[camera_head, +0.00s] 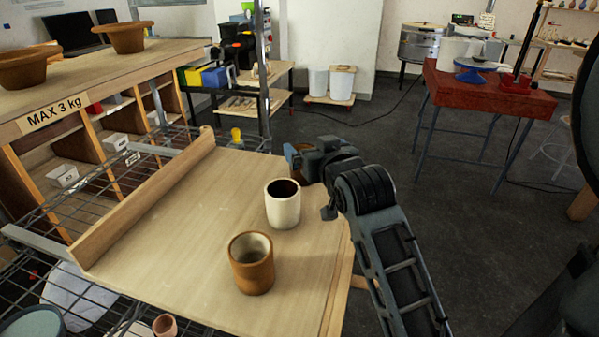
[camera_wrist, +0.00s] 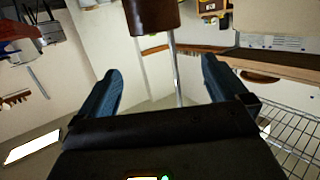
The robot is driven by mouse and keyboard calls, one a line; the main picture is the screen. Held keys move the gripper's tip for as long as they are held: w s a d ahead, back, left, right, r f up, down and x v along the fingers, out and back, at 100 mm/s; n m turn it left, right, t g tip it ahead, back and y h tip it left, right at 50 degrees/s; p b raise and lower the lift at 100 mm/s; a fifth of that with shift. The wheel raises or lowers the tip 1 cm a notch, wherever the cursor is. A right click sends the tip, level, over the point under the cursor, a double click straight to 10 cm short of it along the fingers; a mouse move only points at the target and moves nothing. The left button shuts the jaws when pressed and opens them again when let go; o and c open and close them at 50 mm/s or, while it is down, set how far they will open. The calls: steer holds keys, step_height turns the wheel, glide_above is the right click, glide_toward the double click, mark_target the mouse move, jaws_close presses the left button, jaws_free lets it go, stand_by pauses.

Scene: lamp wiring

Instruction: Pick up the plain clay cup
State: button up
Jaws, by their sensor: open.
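A brown clay cup (camera_head: 251,268) stands upright on the wooden board (camera_head: 185,230), near its front. A cream cup with a dark inside (camera_head: 283,210) stands upright just behind it, a little to the right. My gripper (camera_head: 296,158) is beyond both cups, by the board's far right corner, apart from them. In the wrist view my gripper (camera_wrist: 160,75) has its two blue fingers wide apart with nothing between them. Neither cup can be clearly made out in the wrist view. A dark brown rounded thing (camera_wrist: 152,14) shows at that view's top edge; I cannot tell what it is.
A raised wooden ledge (camera_head: 150,195) runs along the board's left side. A wire rack (camera_head: 50,235) and a wooden shelf marked MAX 3 kg (camera_head: 55,115) with clay pots (camera_head: 122,38) stand at the left. A red table (camera_head: 490,90) is at the back right. The board's left middle is clear.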

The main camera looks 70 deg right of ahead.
mark_target(300, 148)
steer(key=f, duration=0.3)
steer(key=shift+w+d+f, duration=0.25)
steer(key=shift+d, duration=0.15)
steer(key=x, duration=0.5)
steer(key=shift+d+f+p, duration=0.15)
steer(key=shift+d+p, duration=0.05)
steer(key=shift+p, duration=0.2)
steer(key=shift+w+d+f, duration=0.15)
steer(key=shift+w+d, duration=0.1)
steer(key=shift+w, duration=0.05)
steer(key=shift+w+f, duration=0.2)
steer(key=shift+f, duration=0.05)
steer(key=shift+c, duration=0.5)
steer(key=shift+w, duration=0.1)
steer(key=c, duration=0.4)
steer(key=shift+d+r, duration=0.15)
steer(key=shift+r, duration=0.1)
steer(key=c, duration=0.7)
steer(key=shift+r, duration=0.15)
